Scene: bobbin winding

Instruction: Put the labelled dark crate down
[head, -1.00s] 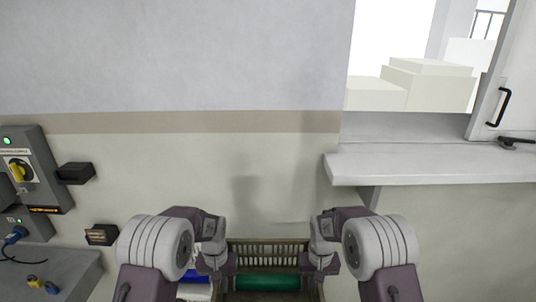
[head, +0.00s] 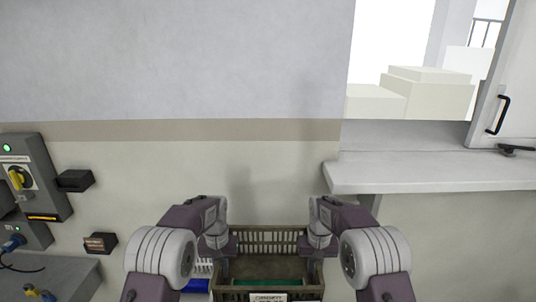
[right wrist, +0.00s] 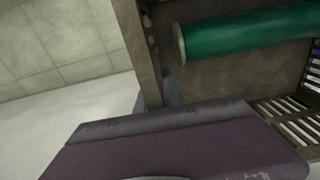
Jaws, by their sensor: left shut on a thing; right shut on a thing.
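The labelled dark crate (head: 268,237) is at the bottom middle of the head view, with slatted walls and a pale label (head: 268,297) on its near side. A green roll (head: 268,282) lies inside; it also shows in the right wrist view (right wrist: 245,33). My left gripper (head: 231,246) is shut on the crate's left side and my right gripper (head: 311,246) on its right side. The crate's underside is hidden, so I cannot tell whether it touches anything below. The right wrist view shows the crate's wall (right wrist: 138,45) close up.
A white crate with blue things (head: 196,285) is partly visible just left of the dark crate. A pale ledge (head: 430,172) juts from the wall at right. A grey control panel (head: 35,180) and a grey surface (head: 60,278) are at left. A pale wall stands ahead.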

